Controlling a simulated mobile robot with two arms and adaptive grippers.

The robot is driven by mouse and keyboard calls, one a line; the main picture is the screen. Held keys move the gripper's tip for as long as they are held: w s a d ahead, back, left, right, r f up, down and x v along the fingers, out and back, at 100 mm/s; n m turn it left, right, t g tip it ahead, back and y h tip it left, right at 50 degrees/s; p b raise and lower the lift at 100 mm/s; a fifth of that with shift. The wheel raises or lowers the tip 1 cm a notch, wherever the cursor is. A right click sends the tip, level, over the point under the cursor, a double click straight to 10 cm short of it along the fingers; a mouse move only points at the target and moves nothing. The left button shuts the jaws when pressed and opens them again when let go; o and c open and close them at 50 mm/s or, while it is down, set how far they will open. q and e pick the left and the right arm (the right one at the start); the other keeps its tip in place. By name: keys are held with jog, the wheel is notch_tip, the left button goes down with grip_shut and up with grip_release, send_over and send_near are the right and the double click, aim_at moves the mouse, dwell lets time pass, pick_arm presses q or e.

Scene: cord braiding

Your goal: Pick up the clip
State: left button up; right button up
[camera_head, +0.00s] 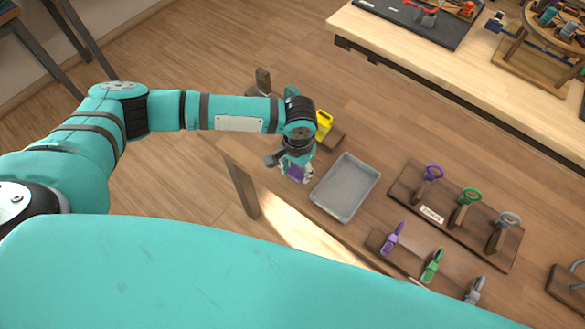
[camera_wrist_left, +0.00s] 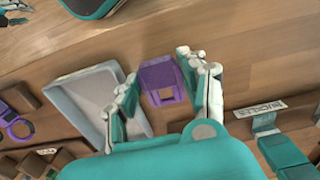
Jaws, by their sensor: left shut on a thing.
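My left gripper (camera_head: 294,173) is low over the table, just left of the grey tray in the head view. It is shut on a purple buckle-like piece (camera_head: 297,172) with a square opening, which shows between the fingers in the left wrist view (camera_wrist_left: 160,74). Parts of the piece are hidden by the fingers in the head view. A purple clip (camera_head: 392,238), a green clip (camera_head: 432,265) and a grey clip (camera_head: 475,290) stand on a wooden rack at the right, apart from the gripper. My right gripper is not in view.
The grey tray (camera_head: 371,163) looks empty. A yellow piece (camera_head: 324,123) sits on a small wooden block behind the gripper. Behind the clips, a board (camera_head: 432,214) holds purple, green and grey rings. A second table (camera_head: 385,40) stands farther back.

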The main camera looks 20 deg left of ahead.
pick_arm(q)
jog(key=s+d+b, duration=0.1)
jog(key=s+d, duration=0.1)
jog(key=d, duration=0.1)
jog(key=s+d, duration=0.2)
jog(key=d, duration=0.2)
jog(key=s+d+r+b, duration=0.1)
jog(key=s+d, duration=0.2)
jog(key=shift+d+b, duration=0.3)
jog(key=shift+b, duration=0.05)
jog(key=shift+s+d+r, duration=0.15)
jog(key=shift+s+d, duration=0.2)
jog(key=shift+d, duration=0.25)
